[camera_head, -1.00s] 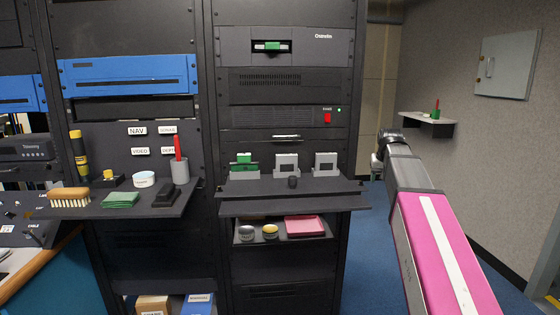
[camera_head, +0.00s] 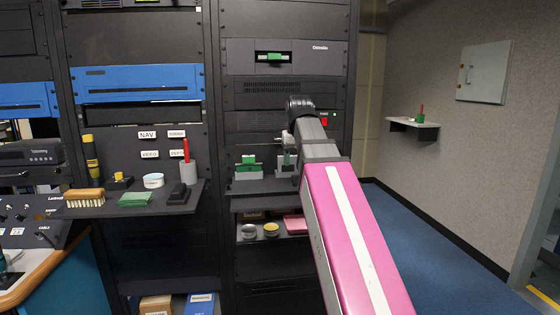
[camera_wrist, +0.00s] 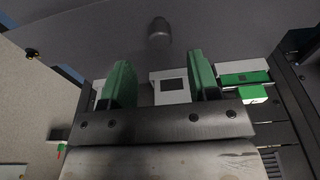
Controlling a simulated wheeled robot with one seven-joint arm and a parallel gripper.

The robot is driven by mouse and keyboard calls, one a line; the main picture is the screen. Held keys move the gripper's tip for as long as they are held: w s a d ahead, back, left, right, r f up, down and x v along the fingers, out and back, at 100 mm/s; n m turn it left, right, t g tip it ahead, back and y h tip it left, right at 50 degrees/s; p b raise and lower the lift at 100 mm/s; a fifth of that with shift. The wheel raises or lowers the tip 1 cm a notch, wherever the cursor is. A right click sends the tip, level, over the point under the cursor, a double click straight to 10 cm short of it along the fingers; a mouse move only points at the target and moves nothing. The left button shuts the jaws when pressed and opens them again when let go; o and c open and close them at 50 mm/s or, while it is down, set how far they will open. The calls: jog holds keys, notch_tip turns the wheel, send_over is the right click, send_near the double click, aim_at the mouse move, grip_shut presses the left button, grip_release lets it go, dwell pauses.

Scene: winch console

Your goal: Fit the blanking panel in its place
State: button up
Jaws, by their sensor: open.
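A wide dark grey plate with a round black knob, which I take to be the blanking panel (camera_wrist: 95,38), fills the top of the wrist view. In the head view it looks like the flat plate (camera_head: 258,187) in front of the card holders; my arm hides its knob there. My gripper (camera_wrist: 160,66) is open, its two green fingers apart with nothing between them touching. The fingers point toward the plate, with the knob beyond and between the tips. In the head view my gripper (camera_head: 286,160) is partly hidden by my wrist. A dark opening (camera_head: 140,115) shows under the blue rack unit.
Grey holders, one with a green block (camera_head: 249,165), stand behind the plate. A lower shelf holds tins and a pink tray (camera_head: 294,224). The left shelf carries a brush (camera_head: 84,198), a green cloth (camera_head: 135,199) and a cup with a red item (camera_head: 188,172). Floor at right is clear.

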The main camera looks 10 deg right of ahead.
aim_at(296, 175)
jog(key=shift+w+f, duration=0.2)
jog(key=shift+f, duration=0.95)
jog(key=shift+w+f, duration=0.15)
jog(key=shift+f, duration=0.95)
jog(key=shift+w+f, duration=0.2)
jog(key=shift+f, duration=0.95)
grip_shut()
jog(key=c, duration=0.9)
grip_release()
grip_shut()
notch_tip(296, 175, up, 12)
